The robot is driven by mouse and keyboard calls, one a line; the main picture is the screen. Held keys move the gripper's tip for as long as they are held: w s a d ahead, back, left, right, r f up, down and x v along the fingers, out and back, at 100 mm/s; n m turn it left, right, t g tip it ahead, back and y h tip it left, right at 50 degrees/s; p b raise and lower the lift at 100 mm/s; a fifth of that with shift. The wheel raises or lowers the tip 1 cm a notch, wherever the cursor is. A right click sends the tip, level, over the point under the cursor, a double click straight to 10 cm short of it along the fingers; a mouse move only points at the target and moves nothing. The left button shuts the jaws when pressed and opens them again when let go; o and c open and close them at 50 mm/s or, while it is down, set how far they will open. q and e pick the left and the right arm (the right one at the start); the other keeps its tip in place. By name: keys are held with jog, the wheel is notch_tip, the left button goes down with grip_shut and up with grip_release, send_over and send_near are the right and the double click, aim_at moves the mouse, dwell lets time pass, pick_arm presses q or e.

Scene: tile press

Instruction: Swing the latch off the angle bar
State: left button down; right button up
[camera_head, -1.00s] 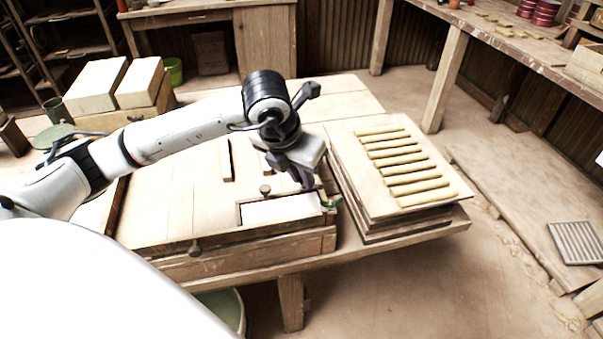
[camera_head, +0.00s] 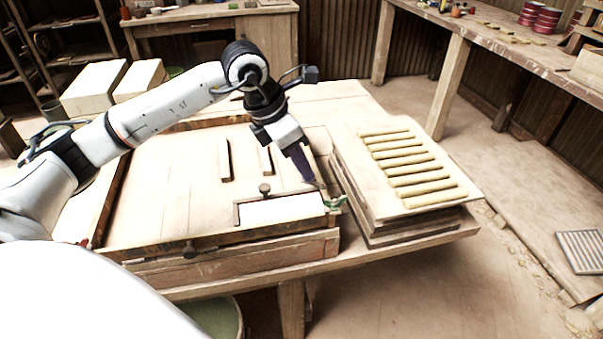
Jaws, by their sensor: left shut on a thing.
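The green latch (camera_head: 336,203) is at the right front corner of the wooden press bed, beside the right end of a white tile (camera_head: 281,209). A thin dark angle bar (camera_head: 237,213) runs along the tile's left and back edges, with a small round knob near its back left part. My left gripper (camera_head: 313,184) reaches down from the upper left, its dark fingers tilted, with the tips at the latch. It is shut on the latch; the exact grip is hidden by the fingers. I cannot tell whether the latch touches the bar. My right gripper is out of view.
A board with several yellow clay rolls (camera_head: 411,168) lies on stacked boards right of the press. Two wooden strips (camera_head: 224,160) lie on the bed behind the tile. Two pale blocks (camera_head: 95,88) stand at the back left. A green bucket (camera_head: 218,314) stands under the table.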

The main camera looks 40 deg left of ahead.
pick_arm(q)
jog(key=m, duration=0.1)
jog(key=w+m, duration=0.1)
jog(key=shift+w+a+r+m+g+h, duration=0.1)
jog(key=shift+a+m+g+h, duration=0.1)
jog(key=shift+m+g+h, duration=0.15)
jog(key=m, duration=0.1)
jog(key=w+m+h, duration=0.1)
jog(key=m, duration=0.1)
jog(key=shift+g, duration=0.35)
jog(key=m, duration=0.1)
jog(key=w+m+g, duration=0.1)
jog(key=m, duration=0.1)
jog(key=shift+w+h+p, duration=0.15)
jog(key=shift+h+p, duration=0.1)
jog(key=shift+p, duration=0.1)
jog(key=shift+w+d+m+g, duration=0.15)
jog(key=shift+w+m+g, duration=0.15)
jog(key=shift+m, duration=0.4)
jog(key=shift+w+d+m+g, duration=0.15)
jog(key=shift+m+g, duration=0.15)
jog(key=shift+m, duration=0.35)
jog(key=c, duration=1.7)
grip_release()
